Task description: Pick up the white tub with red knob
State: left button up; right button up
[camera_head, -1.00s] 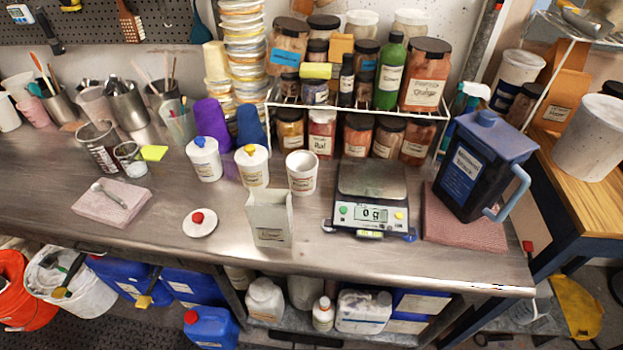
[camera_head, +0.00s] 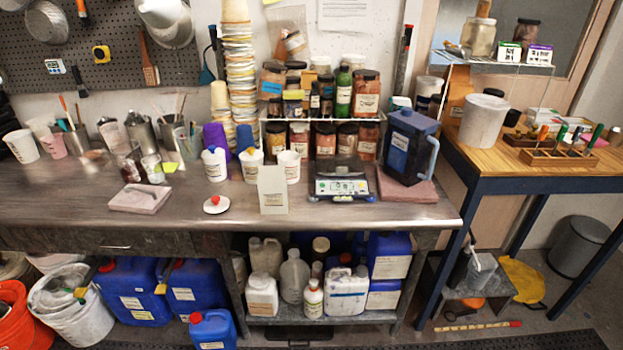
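On the metal bench, a round white lid with a red knob (camera_head: 216,204) lies flat near the front edge. An open white tub (camera_head: 289,166) without a lid stands behind a pale upright box (camera_head: 272,190), which partly hides it. To its left stand a white tub with a yellow knob (camera_head: 252,166) and a white tub with a blue knob (camera_head: 214,164), both lidded. No tub wearing a red knob shows. Neither of my grippers is in view.
A scale (camera_head: 341,185) and a dark blue jug (camera_head: 410,146) on a pink cloth stand right of the tubs. A shelf of jars (camera_head: 322,118) is behind them. A folded pink cloth (camera_head: 139,199) lies left. The bench front around the lid is clear.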

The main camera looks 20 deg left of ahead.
aim_at(291, 158)
jog(key=z, duration=0.5)
jog(key=i, duration=1.65)
jog(key=u, duration=0.6)
